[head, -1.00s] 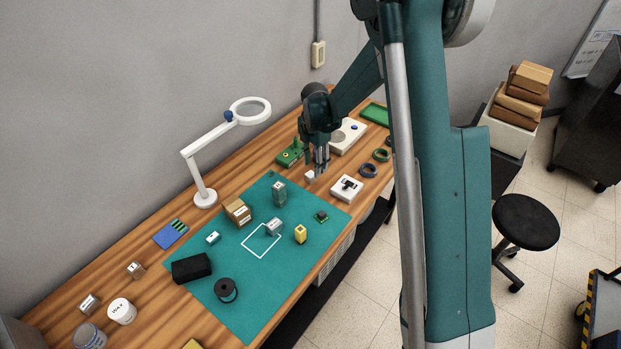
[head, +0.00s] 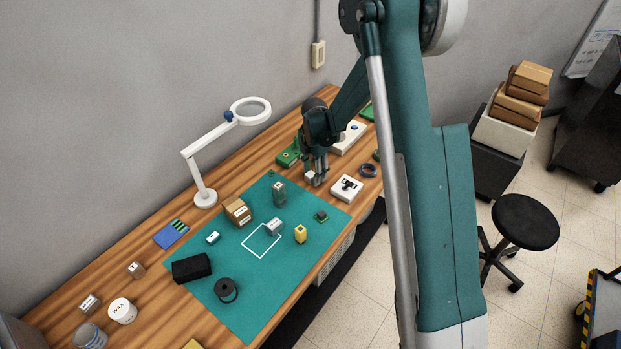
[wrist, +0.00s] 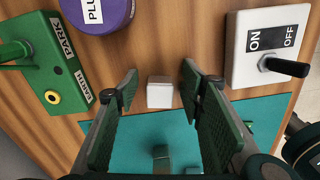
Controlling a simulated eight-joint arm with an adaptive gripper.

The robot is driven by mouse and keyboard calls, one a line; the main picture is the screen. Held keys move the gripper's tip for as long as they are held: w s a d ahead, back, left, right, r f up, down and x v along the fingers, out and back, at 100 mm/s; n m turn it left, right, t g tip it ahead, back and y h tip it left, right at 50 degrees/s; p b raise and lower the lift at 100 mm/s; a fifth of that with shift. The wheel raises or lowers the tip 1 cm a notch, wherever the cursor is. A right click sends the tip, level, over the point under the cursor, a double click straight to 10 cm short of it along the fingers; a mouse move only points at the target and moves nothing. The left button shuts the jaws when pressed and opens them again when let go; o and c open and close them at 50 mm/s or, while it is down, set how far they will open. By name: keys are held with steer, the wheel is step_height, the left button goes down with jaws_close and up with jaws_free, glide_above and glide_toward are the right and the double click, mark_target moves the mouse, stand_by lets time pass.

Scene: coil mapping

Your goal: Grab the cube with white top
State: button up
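The cube with the white top (wrist: 160,93) lies on the wood just past the teal mat's edge in the wrist view. It also shows in the head view as a small white cube (head: 309,175), partly hidden by my gripper. My gripper (wrist: 158,80) is open, with one finger on each side of the cube in the picture and clear gaps to both. It also shows in the head view (head: 316,180), low over the table beside the cube. I cannot tell its exact height above the cube.
A white ON/OFF switch box (wrist: 266,45) stands right of the cube, and a green PARK box (wrist: 45,65) stands left. A purple round container (wrist: 98,12) is beyond. The teal mat (head: 235,310) holds several blocks, a cardboard box (head: 237,211) and a black spool (head: 226,290).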

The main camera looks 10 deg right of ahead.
stand_by(0.3)
steer(key=c, duration=1)
steer(key=shift+r, duration=0.2)
steer(key=shift+r, duration=4.85)
